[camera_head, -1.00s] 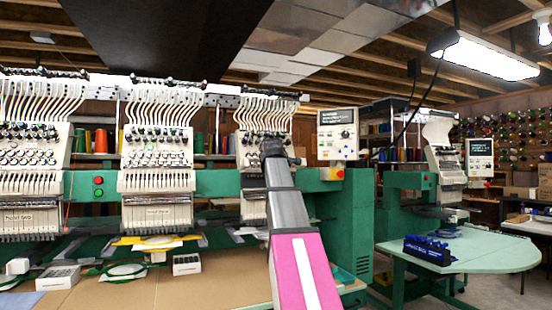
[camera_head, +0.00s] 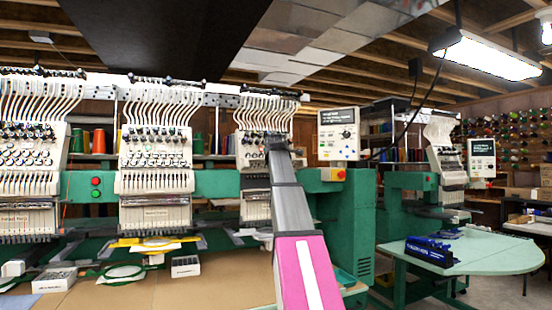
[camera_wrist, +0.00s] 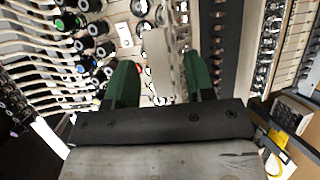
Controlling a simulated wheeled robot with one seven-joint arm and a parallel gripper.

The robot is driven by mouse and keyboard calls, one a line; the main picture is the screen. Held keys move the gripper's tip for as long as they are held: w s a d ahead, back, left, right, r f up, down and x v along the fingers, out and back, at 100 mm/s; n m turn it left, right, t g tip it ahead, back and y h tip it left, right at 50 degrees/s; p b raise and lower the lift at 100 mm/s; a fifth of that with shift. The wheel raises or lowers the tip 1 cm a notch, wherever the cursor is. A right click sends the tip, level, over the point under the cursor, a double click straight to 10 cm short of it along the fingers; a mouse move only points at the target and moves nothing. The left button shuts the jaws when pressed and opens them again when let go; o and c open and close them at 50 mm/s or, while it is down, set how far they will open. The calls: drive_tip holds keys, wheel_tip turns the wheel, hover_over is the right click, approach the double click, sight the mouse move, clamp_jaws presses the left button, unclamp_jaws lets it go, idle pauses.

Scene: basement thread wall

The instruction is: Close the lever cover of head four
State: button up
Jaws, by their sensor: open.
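Head four looks to be the rightmost head (camera_head: 265,116) of the long green embroidery machine in the head view, partly hidden behind my arm. My gripper reaches up to its face, with the fingers hard to make out there. In the wrist view my gripper (camera_wrist: 162,80) is open, with two green fingers apart. A flat pale grey-beige plate (camera_wrist: 158,52) stands between and beyond the fingers, in front of the head's knobs. It may be the lever cover; I cannot tell how far open it is, nor whether a finger touches it.
Another head (camera_head: 156,150) stands to the left. A control panel (camera_head: 338,134) hangs at the right, close to my arm. Black knobs (camera_wrist: 95,28) and pale thread tubes (camera_wrist: 35,60) crowd the left of the wrist view. A green table (camera_head: 485,252) stands at the right.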

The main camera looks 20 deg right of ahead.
drive_tip(key=shift+x, duration=0.95)
clamp_jaws()
drive_tip(key=shift+r, duration=0.1)
